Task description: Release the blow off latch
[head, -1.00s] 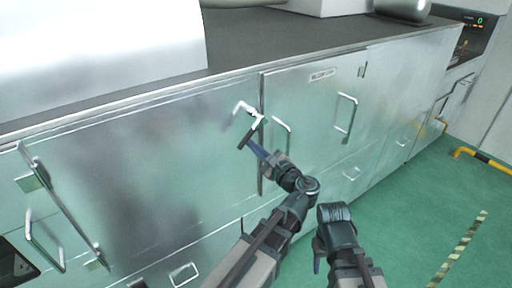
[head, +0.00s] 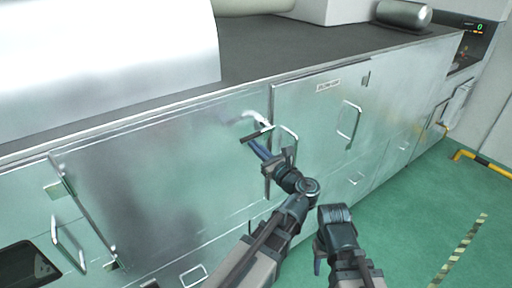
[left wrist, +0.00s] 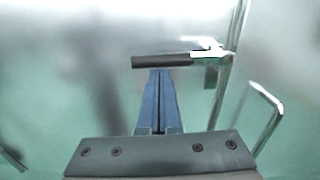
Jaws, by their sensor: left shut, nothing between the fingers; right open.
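The latch (head: 257,135) is a dark bar handle on a bright metal pivot, at the edge between the large left door and the door labelled blow off (head: 328,86). The handle lies nearly level, pointing left from its pivot; it also shows in the left wrist view (left wrist: 165,61). My left gripper (head: 255,147) is shut and empty, its blue fingers just below the handle. In the left wrist view the fingertips (left wrist: 160,73) meet or nearly meet the handle's underside; contact cannot be told. My right gripper (head: 318,264) hangs low at the right, open and empty.
A vertical pull handle (head: 289,143) stands close right of the latch, with another handle (head: 349,120) farther right. The large left door (head: 150,180) is flat and reflective.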

